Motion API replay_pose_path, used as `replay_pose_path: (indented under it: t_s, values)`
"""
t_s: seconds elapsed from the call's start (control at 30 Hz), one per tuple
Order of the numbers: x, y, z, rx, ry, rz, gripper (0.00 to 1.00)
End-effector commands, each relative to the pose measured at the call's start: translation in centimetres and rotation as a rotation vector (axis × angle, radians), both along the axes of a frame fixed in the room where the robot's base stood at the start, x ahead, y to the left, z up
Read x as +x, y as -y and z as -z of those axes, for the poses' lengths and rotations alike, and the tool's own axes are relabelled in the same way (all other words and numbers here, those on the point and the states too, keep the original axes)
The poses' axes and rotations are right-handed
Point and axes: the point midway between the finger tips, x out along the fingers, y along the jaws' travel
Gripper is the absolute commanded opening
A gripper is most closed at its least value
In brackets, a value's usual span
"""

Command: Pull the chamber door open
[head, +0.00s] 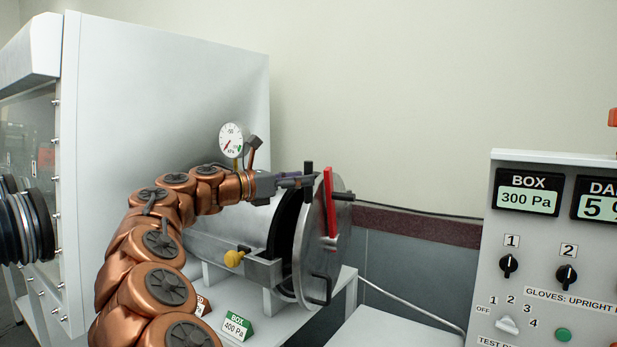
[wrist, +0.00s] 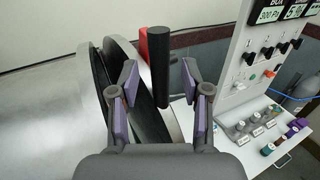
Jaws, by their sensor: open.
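The chamber door (head: 312,245) is a round metal disc at the right end of the horizontal metal chamber (head: 222,232). A dark band shows between them; I cannot tell if it is a gap or a seal. A red bar (head: 329,205) stands across the door face, and a black loop handle (head: 321,290) is low on it. My gripper (head: 302,181) is at the door's top edge. In the wrist view my gripper (wrist: 160,78) is open, its fingers on either side of an upright black post (wrist: 160,58), with no clear contact. The red bar (wrist: 143,46) shows partly behind the post.
A white cabinet (head: 165,85) stands behind my arm. A control panel (head: 555,230) stands at the right, with clear space above the low white surface (head: 395,328) between.

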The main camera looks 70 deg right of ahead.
Motion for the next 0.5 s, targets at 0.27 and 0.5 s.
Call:
replay_pose_path:
  t_s: [0.27, 0.5]
  values:
    - [-1.5, 2.1, 0.0, 0.001, 0.001, 0.001, 0.47]
    - [-1.6, 2.3, 0.0, 0.0, 0.001, 0.0, 0.47]
